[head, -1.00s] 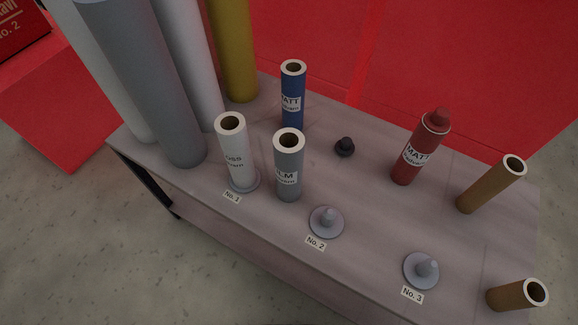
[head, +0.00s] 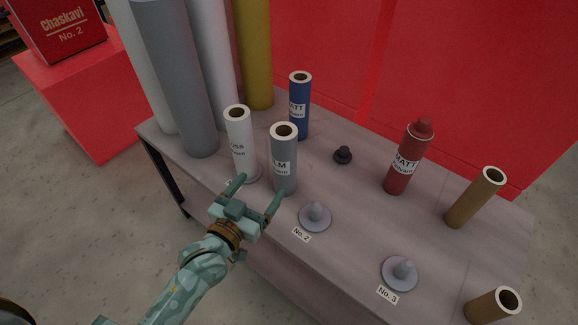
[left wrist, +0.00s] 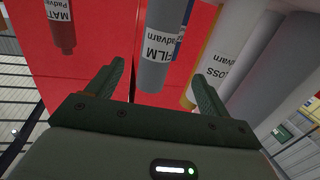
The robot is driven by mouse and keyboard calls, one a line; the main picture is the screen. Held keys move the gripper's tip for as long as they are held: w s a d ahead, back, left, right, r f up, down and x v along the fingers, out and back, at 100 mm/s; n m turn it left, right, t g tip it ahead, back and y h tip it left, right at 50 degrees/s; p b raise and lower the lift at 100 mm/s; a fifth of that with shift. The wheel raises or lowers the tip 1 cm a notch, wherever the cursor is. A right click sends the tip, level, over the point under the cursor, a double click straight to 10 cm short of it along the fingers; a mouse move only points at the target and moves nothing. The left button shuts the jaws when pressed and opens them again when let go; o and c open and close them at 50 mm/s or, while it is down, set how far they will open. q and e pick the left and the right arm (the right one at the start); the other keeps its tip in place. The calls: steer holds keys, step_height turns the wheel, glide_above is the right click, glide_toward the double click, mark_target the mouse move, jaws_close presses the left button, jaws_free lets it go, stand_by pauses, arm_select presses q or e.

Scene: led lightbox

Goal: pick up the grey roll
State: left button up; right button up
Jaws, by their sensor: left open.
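In the left wrist view the grey roll (left wrist: 160,45), labelled "FILM", shows between and beyond the open fingers of my left gripper (left wrist: 159,85). The fingers are not closed on it. My right gripper is not in view.
Pegged discs No. 2 (head: 315,217) and No. 3 (head: 400,272) sit near the front edge. A blue roll (head: 299,115), black knob (head: 343,155), red canister (head: 406,160) and brown tubes (head: 470,202) stand around. Tall rolls (head: 180,90) fill the left end.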

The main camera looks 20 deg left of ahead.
mark_target(278, 166)
arm_select(q)
steer(key=w, duration=0.2)
steer(key=w+b, duration=0.1)
steer(key=w+d, duration=0.1)
steer(key=w, duration=0.1)
steer(key=shift+w+f+b, duration=0.35)
steer(key=shift+b, duration=0.05)
steer(key=shift+w, duration=0.4)
steer(key=w+b, duration=0.1)
steer(key=w, duration=0.1)
steer(key=w+d+b, duration=0.1)
steer(key=w+b, duration=0.1)
steer(key=w, duration=0.1)
steer(key=shift+w+d+f, duration=0.1)
steer(key=shift+w, duration=0.1)
steer(key=shift+r, duration=0.3)
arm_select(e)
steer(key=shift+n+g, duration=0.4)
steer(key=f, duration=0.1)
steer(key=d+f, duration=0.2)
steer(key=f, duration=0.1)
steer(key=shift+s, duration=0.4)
arm_select(q)
steer(key=c, duration=1.4)
